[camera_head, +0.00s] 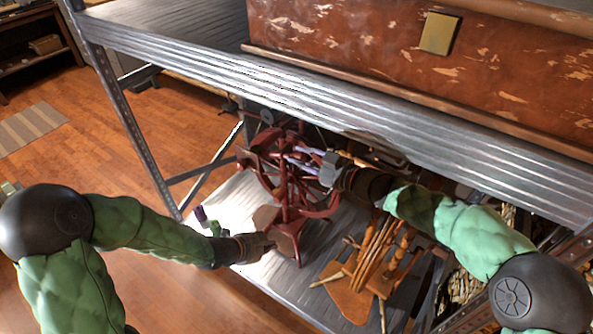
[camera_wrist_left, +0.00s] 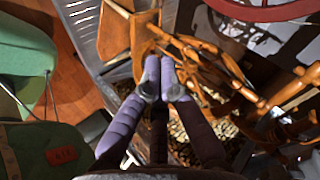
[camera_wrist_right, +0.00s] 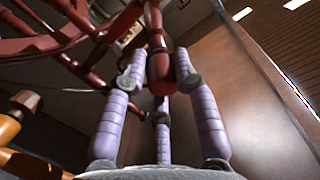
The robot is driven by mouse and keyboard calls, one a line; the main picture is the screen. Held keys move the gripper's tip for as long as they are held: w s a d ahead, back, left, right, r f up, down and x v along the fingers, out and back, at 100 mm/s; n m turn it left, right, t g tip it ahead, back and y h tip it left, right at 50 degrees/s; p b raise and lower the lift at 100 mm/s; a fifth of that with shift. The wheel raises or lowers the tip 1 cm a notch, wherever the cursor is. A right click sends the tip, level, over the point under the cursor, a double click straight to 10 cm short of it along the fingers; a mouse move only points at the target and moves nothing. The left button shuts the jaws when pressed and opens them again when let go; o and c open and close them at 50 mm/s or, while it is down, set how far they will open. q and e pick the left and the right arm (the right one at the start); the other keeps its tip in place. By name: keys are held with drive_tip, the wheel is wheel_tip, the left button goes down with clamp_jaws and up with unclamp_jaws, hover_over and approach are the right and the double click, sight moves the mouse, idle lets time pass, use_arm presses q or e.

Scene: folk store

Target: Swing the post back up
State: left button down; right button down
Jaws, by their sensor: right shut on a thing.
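A dark red spinning wheel (camera_head: 285,192) stands on the lower metal shelf in the head view. My right gripper (camera_head: 291,158) reaches to its upper part from the right. In the right wrist view its purple fingers are closed around a dark red post (camera_wrist_right: 160,70) with a rounded end; other red spindles and part of a wheel show beyond. My left gripper (camera_wrist_left: 161,72) is low, at the wheel's front left; in the left wrist view its fingertips are together with nothing between them. In the head view its fingertips cannot be made out beside the red legs.
The upper metal shelf (camera_head: 330,92) runs close above, bearing a worn red chest (camera_head: 400,55). An orange wooden spinning wheel (camera_head: 350,300) stands on the lower shelf at the right. A shelf upright (camera_head: 125,120) stands at the left. The floor left of it is mostly clear.

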drive_tip(key=shift+s+a, duration=0.1)
drive_tip(key=shift+a, duration=0.1)
use_arm(q)
wheel_tip(320, 180, up, 22)
drive_tip(key=w+d+m+t+h, duration=0.1)
drive_tip(key=m, duration=1)
drive_tip(key=w+d+r+m+t+h, duration=0.1)
drive_tip(key=d+m, duration=0.1)
drive_tip(key=m, duration=0.8)
drive_tip(key=w+d+f, duration=0.1)
drive_tip(key=w+d, duration=0.4)
drive_tip(key=w, duration=0.1)
drive_tip(key=shift+w+d+f, duration=0.15)
drive_tip(key=shift+w+f, duration=0.05)
drive_tip(key=shift+w, duration=0.2)
